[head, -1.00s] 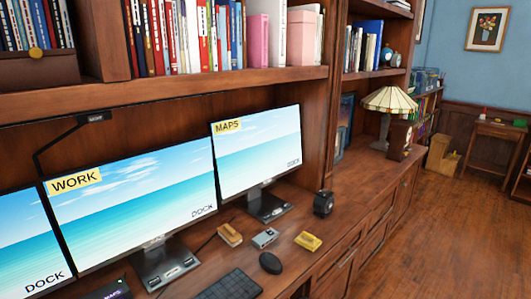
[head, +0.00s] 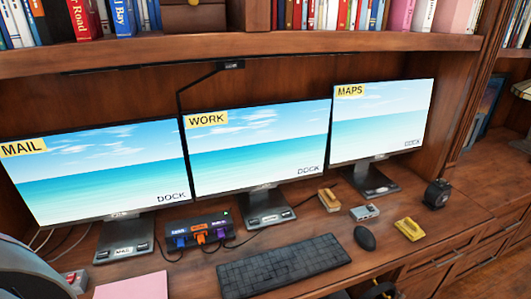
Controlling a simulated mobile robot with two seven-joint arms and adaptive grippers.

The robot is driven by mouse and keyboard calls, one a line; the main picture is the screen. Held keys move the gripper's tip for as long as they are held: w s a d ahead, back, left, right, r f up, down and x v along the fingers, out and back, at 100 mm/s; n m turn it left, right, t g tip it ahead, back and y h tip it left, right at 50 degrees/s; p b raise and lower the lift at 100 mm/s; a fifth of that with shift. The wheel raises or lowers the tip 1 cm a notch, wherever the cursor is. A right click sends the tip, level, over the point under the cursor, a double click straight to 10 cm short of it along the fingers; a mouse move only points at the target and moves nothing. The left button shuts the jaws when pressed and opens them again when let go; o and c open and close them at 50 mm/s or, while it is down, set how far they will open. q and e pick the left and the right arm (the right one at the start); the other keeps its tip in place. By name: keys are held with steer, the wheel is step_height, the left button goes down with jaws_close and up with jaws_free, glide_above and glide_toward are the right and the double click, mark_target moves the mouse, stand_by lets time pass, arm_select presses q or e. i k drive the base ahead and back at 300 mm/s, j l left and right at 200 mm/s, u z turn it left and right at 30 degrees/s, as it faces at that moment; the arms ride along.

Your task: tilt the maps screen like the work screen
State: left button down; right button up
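The maps screen (head: 378,125) stands on the desk at the right of a row of three monitors, with a yellow MAPS label at its top left. Its stand (head: 371,180) rests on the desk. The work screen (head: 262,152) is in the middle, with a yellow WORK label and its own stand (head: 265,209). Both show a beach picture and the word DOCK. I cannot tell from this view how far their tilts differ. Neither gripper can be made out in this view.
The mail screen (head: 98,178) stands at the left. A dock with cables (head: 199,236), a keyboard (head: 283,266), a mouse (head: 365,238), a small grey box (head: 364,212), a yellow item (head: 409,229) and a black device (head: 437,194) lie in front. A shelf (head: 250,48) overhangs the screens.

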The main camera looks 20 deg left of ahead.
mark_target(376, 121)
steer(key=l+u, duration=0.15)
steer(key=u, duration=0.2)
steer(key=i+l+u, duration=0.1)
steer(key=u, duration=0.3)
steer(key=l+u, duration=0.35)
steer(key=k+l+u, duration=0.1)
steer(key=l+u, duration=0.3)
steer(key=l, duration=0.5)
